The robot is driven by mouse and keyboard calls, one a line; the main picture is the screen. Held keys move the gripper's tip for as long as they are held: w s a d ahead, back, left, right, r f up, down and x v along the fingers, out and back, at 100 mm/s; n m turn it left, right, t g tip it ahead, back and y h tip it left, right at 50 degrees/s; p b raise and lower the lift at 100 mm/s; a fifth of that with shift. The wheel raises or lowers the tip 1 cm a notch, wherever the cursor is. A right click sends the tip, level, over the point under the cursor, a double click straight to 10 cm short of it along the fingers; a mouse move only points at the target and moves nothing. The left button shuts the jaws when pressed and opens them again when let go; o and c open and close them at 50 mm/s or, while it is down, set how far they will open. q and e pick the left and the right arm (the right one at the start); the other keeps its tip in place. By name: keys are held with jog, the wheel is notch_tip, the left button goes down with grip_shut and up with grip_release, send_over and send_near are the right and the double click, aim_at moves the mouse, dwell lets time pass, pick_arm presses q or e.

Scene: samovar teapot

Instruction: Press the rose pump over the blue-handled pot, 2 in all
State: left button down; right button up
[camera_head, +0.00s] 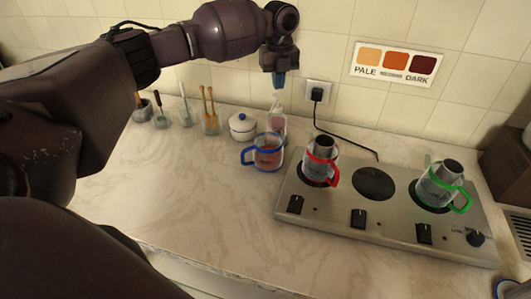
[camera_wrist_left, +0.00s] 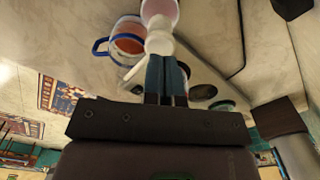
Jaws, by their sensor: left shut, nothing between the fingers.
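The rose pump (camera_head: 277,121) is a clear bottle with pinkish contents and a white pump head, standing upright behind the blue-handled pot. The blue-handled pot (camera_head: 267,153) is glass with a blue rim and holds reddish-amber liquid. It stands on the counter left of the hotplate. My left gripper (camera_head: 279,82) is shut and empty, pointing down just above the pump head. In the left wrist view its closed teal fingers (camera_wrist_left: 166,75) are close to the white pump head (camera_wrist_left: 159,43); I cannot tell whether they touch. The blue-handled pot (camera_wrist_left: 128,42) shows beside the pump. My right gripper is out of view.
A steel hotplate (camera_head: 353,222) holds a red-handled pot (camera_head: 319,163) and a green-handled pot (camera_head: 438,185). A white lidded jar (camera_head: 242,127) and several utensil holders stand left of the pump. A black cord runs from the wall socket (camera_head: 318,93). The front-left counter (camera_head: 190,200) is clear.

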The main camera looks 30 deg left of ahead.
aim_at(278, 95)
pick_arm(q)
jog(key=shift+f, duration=0.25)
dwell(0.4)
jog(key=shift+f, duration=0.35)
jog(key=shift+f, duration=0.35)
jog(key=shift+f, duration=0.25)
jog(key=shift+f+b, duration=0.3)
jog(key=shift+f, duration=0.35)
jog(key=shift+r, duration=0.15)
jog(key=shift+r+p, duration=1.1)
jog(key=shift+r, duration=0.6)
